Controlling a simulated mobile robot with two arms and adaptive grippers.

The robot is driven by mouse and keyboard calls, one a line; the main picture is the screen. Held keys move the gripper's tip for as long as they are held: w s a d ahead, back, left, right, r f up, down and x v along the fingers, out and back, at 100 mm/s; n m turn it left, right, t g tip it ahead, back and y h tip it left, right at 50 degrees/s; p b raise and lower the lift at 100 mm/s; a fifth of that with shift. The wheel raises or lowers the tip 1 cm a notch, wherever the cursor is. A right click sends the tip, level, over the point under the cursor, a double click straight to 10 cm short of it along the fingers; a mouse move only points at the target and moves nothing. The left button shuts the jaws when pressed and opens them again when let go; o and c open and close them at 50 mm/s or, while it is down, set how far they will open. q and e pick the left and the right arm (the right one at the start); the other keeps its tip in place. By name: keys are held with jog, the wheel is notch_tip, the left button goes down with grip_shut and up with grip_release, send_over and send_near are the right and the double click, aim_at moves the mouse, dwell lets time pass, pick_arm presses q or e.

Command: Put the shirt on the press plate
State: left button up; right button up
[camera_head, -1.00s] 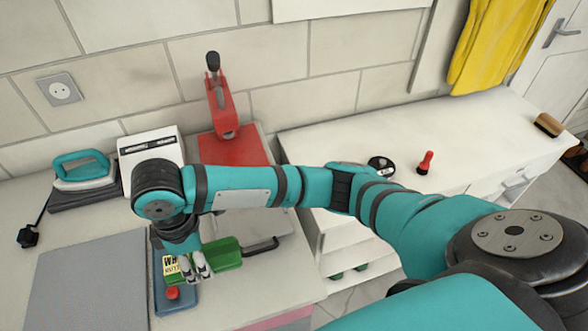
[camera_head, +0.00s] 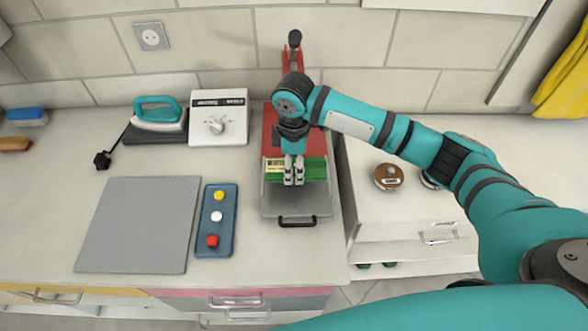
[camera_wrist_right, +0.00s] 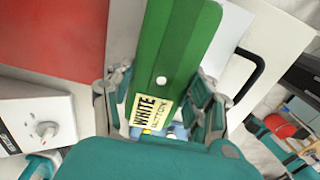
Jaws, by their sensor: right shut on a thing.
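The green shirt (camera_head: 314,169) is a flat folded piece with a yellow label reading WHITE BUTTON (camera_wrist_right: 150,108) and a white button. My right gripper (camera_head: 293,181) points down and is shut on the shirt. It holds the shirt over the grey press plate (camera_head: 297,202), which has a black handle at its front. I cannot tell whether the shirt touches the plate. In the right wrist view the shirt (camera_wrist_right: 180,40) stretches up between the fingers. The red press (camera_head: 293,60) stands behind, partly hidden by my arm. My left gripper is not in view.
A blue tray (camera_head: 214,243) with yellow, white and red buttons lies left of the press, beside a grey mat (camera_head: 138,225). A white box with a knob (camera_head: 218,117) and a teal iron (camera_head: 158,115) stand behind. A brown round object (camera_head: 390,177) is right.

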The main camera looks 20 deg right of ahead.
aim_at(294, 174)
notch_tip(294, 174, down, 3)
jog(key=shift+r+p, duration=0.1)
jog(key=shift+p, duration=0.55)
jog(key=shift+f, duration=0.4)
jog(key=shift+f, duration=0.1)
jog(key=o, duration=1.2)
notch_tip(294, 174, up, 12)
jog(key=b, duration=0.2)
jog(key=shift+b, duration=0.4)
